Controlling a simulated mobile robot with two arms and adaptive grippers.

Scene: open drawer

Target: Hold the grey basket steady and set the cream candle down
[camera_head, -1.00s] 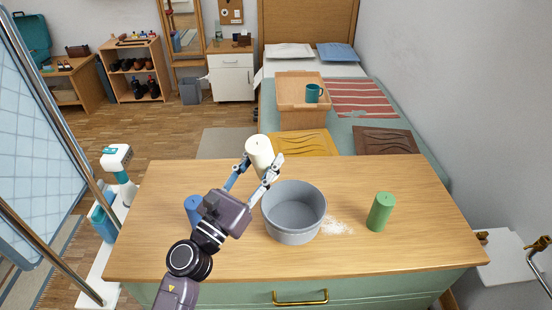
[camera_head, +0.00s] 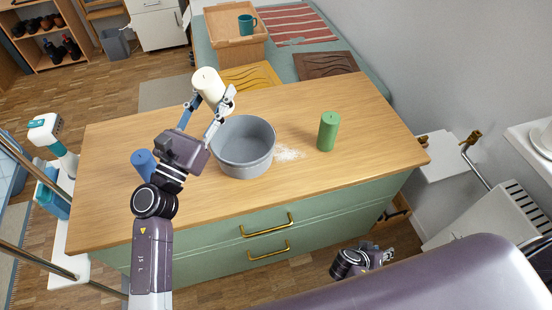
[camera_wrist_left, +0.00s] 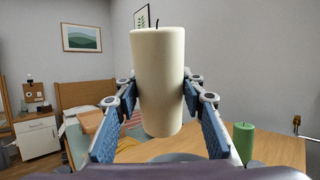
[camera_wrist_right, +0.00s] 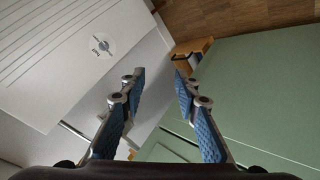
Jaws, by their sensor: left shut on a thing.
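The cream candle (camera_head: 207,84) is upright with a slight tilt, held between the fingers of my left gripper (camera_head: 211,101). In the left wrist view the candle (camera_wrist_left: 158,85) fills the gap between the fingers. They hold it above the wooden top, behind and left of the grey basket (camera_head: 243,146). The basket is round, stands on the top and looks empty; its rim shows faintly in the left wrist view. My right gripper (camera_head: 384,257) is low, in front of the green drawers and away from the basket. In the right wrist view its fingers (camera_wrist_right: 159,74) are apart with nothing between them.
A green candle (camera_head: 328,132) stands right of the basket, with white powder (camera_head: 289,153) between them. A blue candle (camera_head: 143,163) stands at the left, partly behind my left arm. The wooden top (camera_head: 370,115) is clear toward its right end. Brass handles (camera_head: 267,227) project from the drawers.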

